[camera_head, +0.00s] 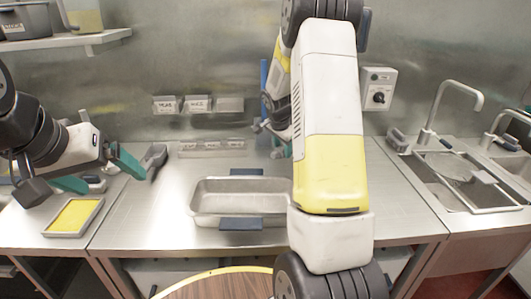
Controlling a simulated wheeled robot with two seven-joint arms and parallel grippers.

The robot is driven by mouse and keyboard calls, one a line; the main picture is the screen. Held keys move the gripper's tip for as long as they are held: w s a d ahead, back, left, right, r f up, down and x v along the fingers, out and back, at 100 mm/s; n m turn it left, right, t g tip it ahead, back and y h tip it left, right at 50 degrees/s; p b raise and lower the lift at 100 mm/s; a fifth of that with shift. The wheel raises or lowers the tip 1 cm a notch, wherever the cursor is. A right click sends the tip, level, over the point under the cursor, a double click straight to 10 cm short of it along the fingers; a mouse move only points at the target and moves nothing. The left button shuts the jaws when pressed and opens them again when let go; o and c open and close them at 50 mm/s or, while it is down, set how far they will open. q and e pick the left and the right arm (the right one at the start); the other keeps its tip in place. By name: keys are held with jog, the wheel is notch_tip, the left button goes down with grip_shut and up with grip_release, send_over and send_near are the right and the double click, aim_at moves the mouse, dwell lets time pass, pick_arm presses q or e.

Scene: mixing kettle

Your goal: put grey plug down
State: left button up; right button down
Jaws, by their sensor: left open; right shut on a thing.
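My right gripper (274,138) is at the back of the counter, left of my own large white and yellow arm, which hides much of it. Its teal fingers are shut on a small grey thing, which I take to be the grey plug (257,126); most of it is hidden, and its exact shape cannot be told. My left gripper (98,173) is open at the left, above the counter, its teal fingers spread apart. A small grey piece (95,183) shows between or behind them; I cannot tell which.
A metal pan (203,212) stands on the middle counter. A yellow-filled tray (73,216) lies at the left. A dark grey handled thing (154,158) lies behind the pan's left. Labelled bins (198,104) hang on the wall. A sink (455,174) is at the right.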

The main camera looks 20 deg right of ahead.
aim_at(283, 156)
jog(key=shift+f, duration=1.85)
jog(key=shift+f, duration=0.15)
jog(key=c, duration=0.9)
grip_release()
jog(key=shift+o, duration=0.2)
